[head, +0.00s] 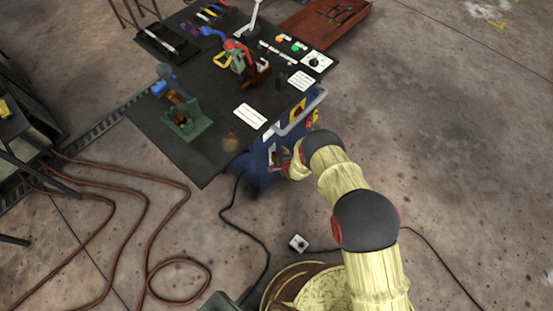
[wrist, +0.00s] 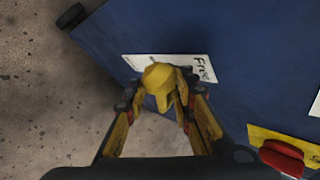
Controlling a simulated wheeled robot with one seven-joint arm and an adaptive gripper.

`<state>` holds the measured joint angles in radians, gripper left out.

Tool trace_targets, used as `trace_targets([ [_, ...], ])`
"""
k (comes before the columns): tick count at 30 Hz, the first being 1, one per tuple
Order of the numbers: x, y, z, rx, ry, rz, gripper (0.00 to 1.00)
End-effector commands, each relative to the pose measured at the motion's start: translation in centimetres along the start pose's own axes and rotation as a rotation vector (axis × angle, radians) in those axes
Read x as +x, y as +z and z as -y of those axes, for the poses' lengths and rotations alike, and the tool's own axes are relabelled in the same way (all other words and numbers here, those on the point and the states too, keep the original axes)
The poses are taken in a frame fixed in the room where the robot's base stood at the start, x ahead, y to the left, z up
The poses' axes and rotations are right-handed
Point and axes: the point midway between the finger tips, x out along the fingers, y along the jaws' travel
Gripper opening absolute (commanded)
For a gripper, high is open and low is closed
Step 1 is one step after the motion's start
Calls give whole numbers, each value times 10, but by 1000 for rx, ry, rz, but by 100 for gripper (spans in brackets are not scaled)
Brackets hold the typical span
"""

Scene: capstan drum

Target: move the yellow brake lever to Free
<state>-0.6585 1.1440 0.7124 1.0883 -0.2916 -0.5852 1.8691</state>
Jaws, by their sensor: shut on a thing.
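The yellow brake lever (wrist: 160,78) is in the middle of the wrist view, in front of a blue panel. My gripper (wrist: 165,98) is shut on it, one finger on each side of its yellow end. A white label (wrist: 198,66) with the word Free shows behind the lever, to its right; the lever hides the middle of the label, and the left part is pale and hard to read. In the head view my arm reaches to the side of the blue cabinet (head: 262,158); the lever cannot be made out there.
A red part on a yellow plate (wrist: 282,158) is at the lower right of the wrist view. In the head view a dark bench top (head: 190,150) carries several tools and controls. A grey rail (head: 300,113) runs along the cabinet's edge.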

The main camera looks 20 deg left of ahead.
Motion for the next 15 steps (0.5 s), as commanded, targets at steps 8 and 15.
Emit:
trace_targets([
  [8, 0, -1, 0, 1, 0, -1, 22],
  [15, 0, 0, 1, 0, -2, -1, 34],
])
